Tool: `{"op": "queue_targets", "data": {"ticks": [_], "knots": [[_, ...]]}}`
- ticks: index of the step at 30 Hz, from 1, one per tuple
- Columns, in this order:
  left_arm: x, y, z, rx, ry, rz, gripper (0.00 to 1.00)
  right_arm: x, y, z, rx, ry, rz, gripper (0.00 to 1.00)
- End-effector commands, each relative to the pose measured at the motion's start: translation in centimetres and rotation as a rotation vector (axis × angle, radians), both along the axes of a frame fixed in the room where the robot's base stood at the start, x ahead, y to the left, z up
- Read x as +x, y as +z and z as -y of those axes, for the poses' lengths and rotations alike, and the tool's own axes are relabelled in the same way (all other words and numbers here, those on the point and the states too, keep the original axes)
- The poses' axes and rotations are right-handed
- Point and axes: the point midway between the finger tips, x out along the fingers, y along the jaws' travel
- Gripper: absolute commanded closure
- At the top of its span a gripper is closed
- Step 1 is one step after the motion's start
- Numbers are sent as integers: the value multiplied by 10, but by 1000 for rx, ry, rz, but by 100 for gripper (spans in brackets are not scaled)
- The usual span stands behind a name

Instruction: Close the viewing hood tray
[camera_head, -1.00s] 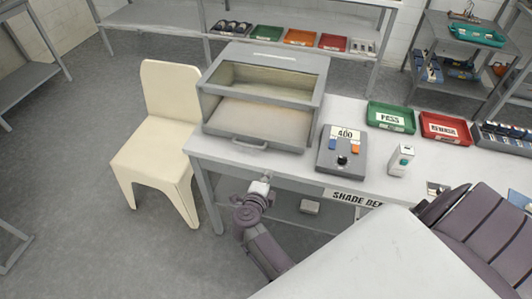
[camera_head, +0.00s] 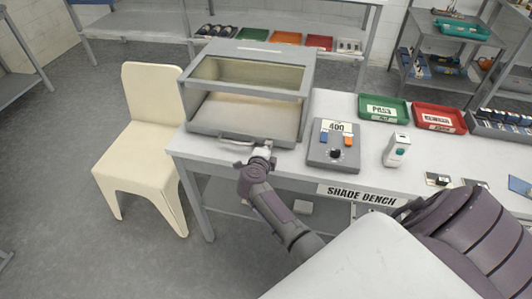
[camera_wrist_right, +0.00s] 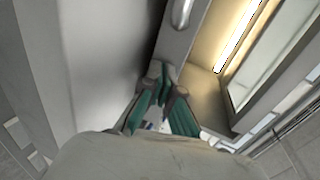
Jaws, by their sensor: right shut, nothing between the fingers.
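The viewing hood (camera_head: 298,62) is a grey box with a glass window, standing on the left end of the bench. Its tray (camera_head: 245,112) sticks out at the front, with the inside floor showing. The tray's bar handle (camera_head: 236,139) is on its front panel. My right gripper (camera_head: 264,146) is shut and empty, close to the tray's front, right of the handle; I cannot tell whether it touches. In the wrist view, the teal-padded fingers (camera_wrist_right: 164,82) are near the grey front panel (camera_wrist_right: 180,48), and the handle (camera_wrist_right: 182,12) shows at the top. My left gripper is not in view.
A control box marked 400 (camera_head: 333,144) stands right of the hood on the bench (camera_head: 300,165). A small white device (camera_head: 396,150), a green tray (camera_head: 385,108) and a red tray (camera_head: 438,118) are further right. A cream chair (camera_head: 145,140) stands left of the bench.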

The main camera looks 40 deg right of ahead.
Motion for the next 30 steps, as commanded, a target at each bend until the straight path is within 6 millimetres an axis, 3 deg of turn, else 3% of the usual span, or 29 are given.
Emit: {"op": "queue_targets", "data": {"ticks": [8,18,30], "knots": [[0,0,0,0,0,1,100,1,0,1,-1,0,-1,100],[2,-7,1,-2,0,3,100,30,0,35,-1,0,-1,100],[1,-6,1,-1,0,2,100,31,2,35,-2,1,2,100]]}}
